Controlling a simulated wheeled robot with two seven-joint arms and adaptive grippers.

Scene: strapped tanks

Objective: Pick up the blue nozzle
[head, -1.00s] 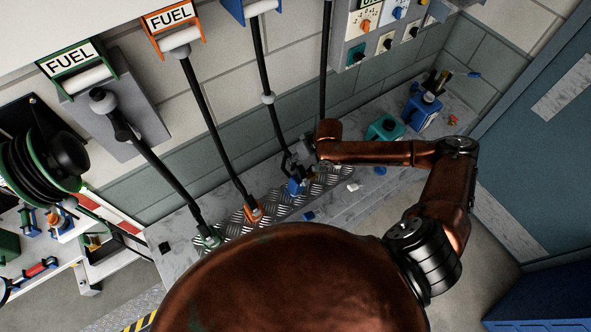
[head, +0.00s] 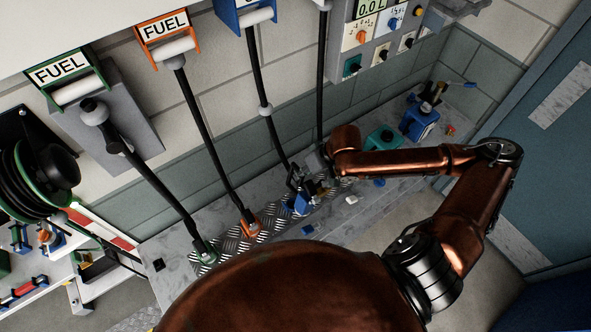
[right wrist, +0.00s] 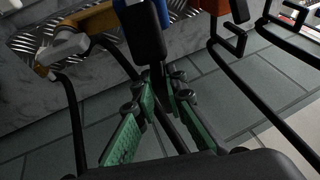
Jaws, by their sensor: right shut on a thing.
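The blue nozzle (head: 300,203) is at the tread-plate strip on the grey ledge, right of the orange nozzle, in the head view. I cannot tell whether it is clear of the plate. My right gripper (head: 297,180) is at its upper black part. In the right wrist view, the green-padded fingers of my right gripper (right wrist: 163,85) are closed around the black part of the blue nozzle (right wrist: 143,35). A blue piece shows at the top edge there. My arm and fingers hide some of the nozzle. My left gripper is out of view.
An orange nozzle (head: 250,227) and a green nozzle (head: 204,254) stand to the left on black hoses. A teal block (head: 383,138) and a blue can (head: 419,123) stand at the right. Small loose pieces, one white (head: 351,200), lie on the ledge's front.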

